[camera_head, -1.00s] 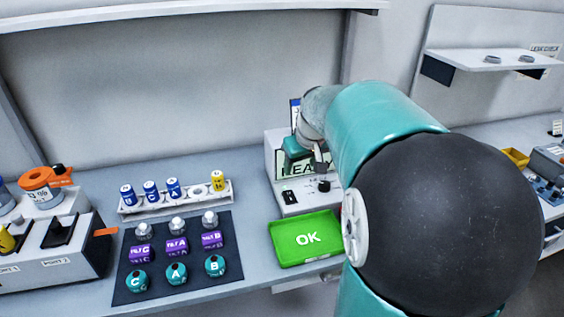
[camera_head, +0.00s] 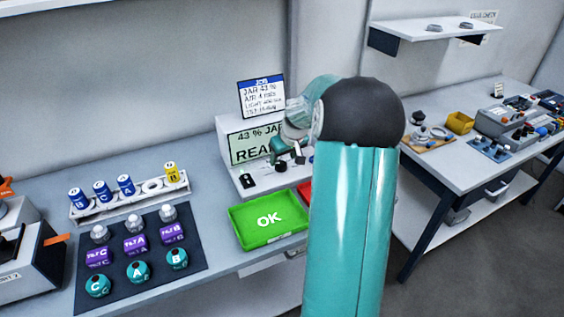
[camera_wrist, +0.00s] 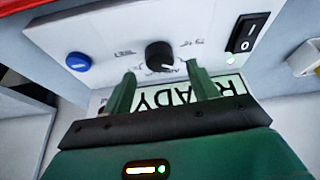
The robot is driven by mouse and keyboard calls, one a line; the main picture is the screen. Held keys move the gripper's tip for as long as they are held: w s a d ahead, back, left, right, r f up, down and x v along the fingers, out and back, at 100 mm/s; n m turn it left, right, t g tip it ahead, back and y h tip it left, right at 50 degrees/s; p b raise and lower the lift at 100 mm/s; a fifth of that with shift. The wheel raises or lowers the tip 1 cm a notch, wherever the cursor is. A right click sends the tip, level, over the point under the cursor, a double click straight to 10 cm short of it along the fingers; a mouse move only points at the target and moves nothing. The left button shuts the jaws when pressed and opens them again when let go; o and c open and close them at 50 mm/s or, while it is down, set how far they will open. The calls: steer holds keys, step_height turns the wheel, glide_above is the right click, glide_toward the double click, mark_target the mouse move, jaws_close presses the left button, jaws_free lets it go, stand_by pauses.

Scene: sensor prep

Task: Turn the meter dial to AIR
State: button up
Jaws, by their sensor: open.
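The meter (camera_head: 228,132) is a white box on the bench at the back, with a pale green screen reading "43 % JAR" and "REA…", partly covered by my arm. In the wrist view, seen upside down, the screen (camera_wrist: 158,97) shows "READY". The black dial (camera_wrist: 160,55) sits on the white panel, with small blurred labels around it. I cannot tell which label it points to. My gripper (camera_wrist: 161,70) is open, its two green fingers apart on either side of the dial's line and short of it. It also shows at the meter's front in the head view (camera_head: 287,157).
A job card (camera_head: 262,96) stands behind the meter. A green OK tray (camera_head: 245,238) lies in front. Jars stand on a dark mat (camera_head: 200,255) at left.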

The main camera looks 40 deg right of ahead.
mark_target(281, 164)
steer(key=shift+x, duration=1.8)
steer(key=shift+c, duration=0.2)
steer(key=c, duration=1)
steer(key=shift+o, duration=0.2)
steer(key=shift+m, duration=0.3)
steer(key=shift+w+a+m+h, duration=0.15)
steer(key=shift+m+h, duration=0.45)
steer(key=shift+m, duration=0.6)
steer(key=m, duration=0.2)
steer(key=m+g+h, duration=0.1)
steer(key=m, duration=0.1)
steer(key=shift+m+g, duration=0.3)
steer(key=shift+m, duration=0.1)
